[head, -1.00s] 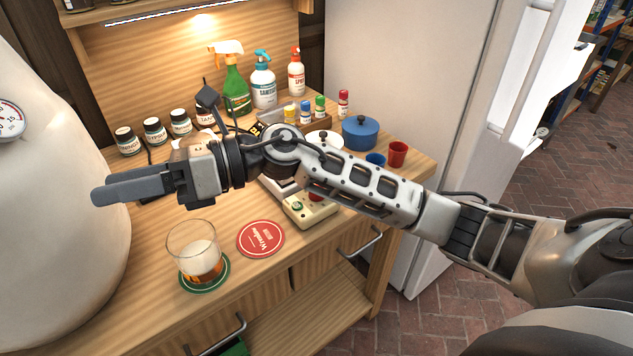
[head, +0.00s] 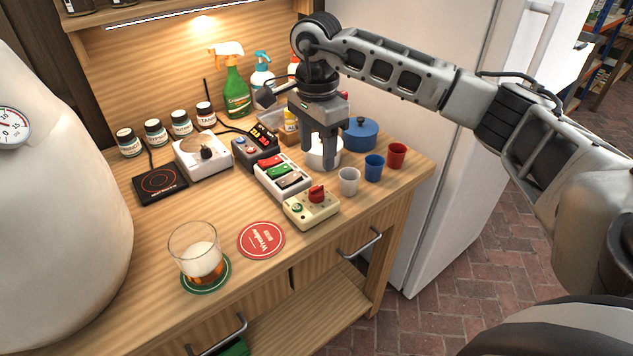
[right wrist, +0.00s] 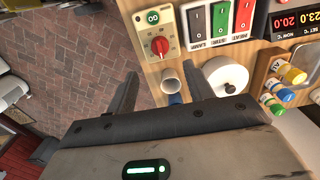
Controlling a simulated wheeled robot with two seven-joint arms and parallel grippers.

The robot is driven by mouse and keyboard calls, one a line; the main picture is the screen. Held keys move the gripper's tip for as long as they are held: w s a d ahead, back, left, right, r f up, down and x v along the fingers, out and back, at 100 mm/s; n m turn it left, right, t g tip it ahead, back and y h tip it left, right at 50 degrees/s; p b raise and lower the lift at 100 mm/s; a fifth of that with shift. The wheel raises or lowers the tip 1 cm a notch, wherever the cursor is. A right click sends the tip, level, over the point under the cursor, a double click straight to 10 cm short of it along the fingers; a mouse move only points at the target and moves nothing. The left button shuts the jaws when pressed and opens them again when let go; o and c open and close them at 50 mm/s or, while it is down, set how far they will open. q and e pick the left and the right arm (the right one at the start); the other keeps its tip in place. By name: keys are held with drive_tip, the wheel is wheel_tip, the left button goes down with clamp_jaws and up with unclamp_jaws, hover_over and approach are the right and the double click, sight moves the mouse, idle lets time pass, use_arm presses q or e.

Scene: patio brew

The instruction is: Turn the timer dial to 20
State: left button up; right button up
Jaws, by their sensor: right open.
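My right gripper (head: 319,158) is open and empty, pointing down behind the timer, over a white round pot (head: 323,152). It is apart from the dial. My left gripper is not in view.
A switch box (head: 283,177) adjoins the timer on the left. Small white (head: 349,181), blue (head: 374,168) and red (head: 397,155) cups stand to the right. A beer glass (head: 196,255) and red coaster (head: 261,240) lie in front. Spray bottles stand behind.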

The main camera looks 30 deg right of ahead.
sight(316, 187)
wheel_tip(316, 187, down, 10)
drive_tip(key=shift+r+p, duration=0.2)
drive_tip(key=shift+p, duration=0.45)
drive_tip(key=c, duration=1)
